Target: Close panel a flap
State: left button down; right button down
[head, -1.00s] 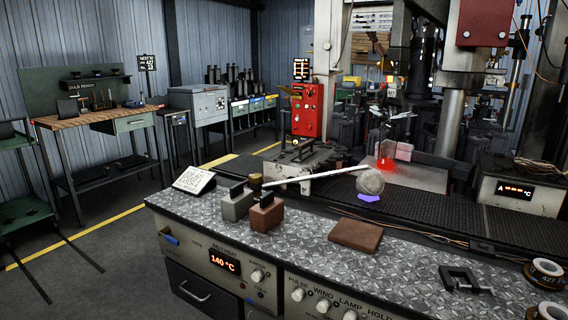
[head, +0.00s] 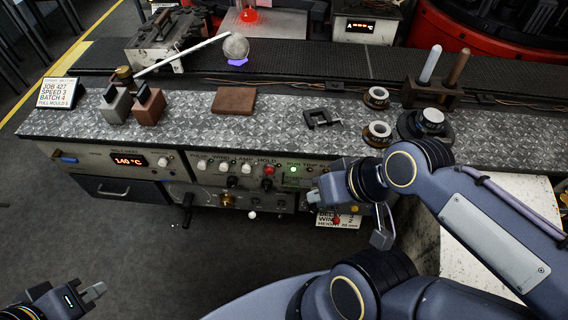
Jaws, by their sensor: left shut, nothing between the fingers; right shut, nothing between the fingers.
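No part marked as panel A's flap can be picked out with certainty. The bench front is a control panel (head: 185,162) with a red 140 °C display, knobs and a lit green lamp. A small printed plate (head: 338,221) on its lower right is partly covered by my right arm. My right gripper (head: 381,239) hangs in front of the panel's right part, shut and empty, beside that plate; whether it touches anything is unclear. My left gripper (head: 97,291) is at the lower left corner, shut and empty, well away from the bench. A box marked A (head: 368,28) stands at the back.
On the bench top are a job card (head: 58,93), a brown block (head: 234,101), a black clamp (head: 321,119), tape rolls (head: 377,97) and a rack (head: 432,94). The floor (head: 130,245) at left is clear.

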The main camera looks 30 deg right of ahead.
aim_at(304, 183)
jog(key=i+j, duration=0.3)
jog(key=z, duration=0.4)
jog(key=i+j+z, duration=0.1)
jog(key=z, duration=0.75)
jog(key=j+z, duration=0.15)
jog(key=z, duration=0.25)
jog(key=j+z, duration=0.1)
jog(key=z, duration=0.3)
jog(key=i+j+u, duration=0.15)
jog(key=u, duration=0.2)
jog(key=i, duration=0.1)
